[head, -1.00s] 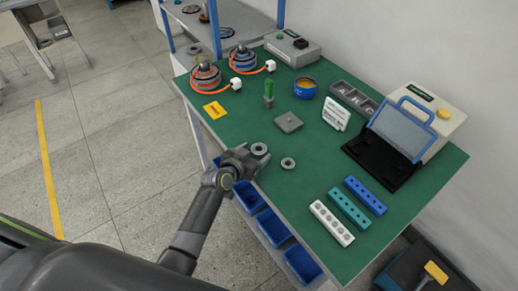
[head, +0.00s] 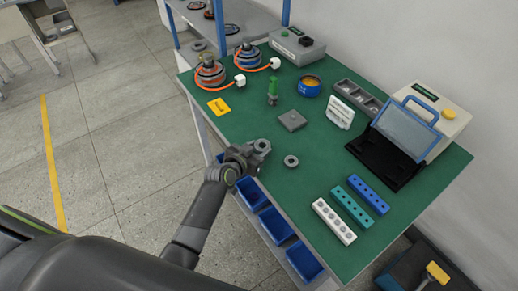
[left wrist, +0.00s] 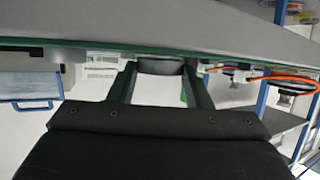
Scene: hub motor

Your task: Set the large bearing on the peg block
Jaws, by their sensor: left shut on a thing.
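The large bearing, a grey ring (head: 263,145), is at the near left edge of the green table. My left gripper (head: 257,149) is shut on it; in the left wrist view the dark bearing (left wrist: 160,67) sits between the two fingers. I cannot tell whether it still touches the table. A flat grey square block (head: 292,121), which looks like the peg block, lies beyond it, apart from the gripper. Its peg is too small to make out clearly. My right gripper is not in view.
A smaller grey ring (head: 291,161) lies just right of the gripper. A green-handled upright item (head: 272,93), a blue tin (head: 309,86) and a white sign (head: 340,113) stand farther back. Hole strips (head: 333,222) lie at the front right. Mat between gripper and block is clear.

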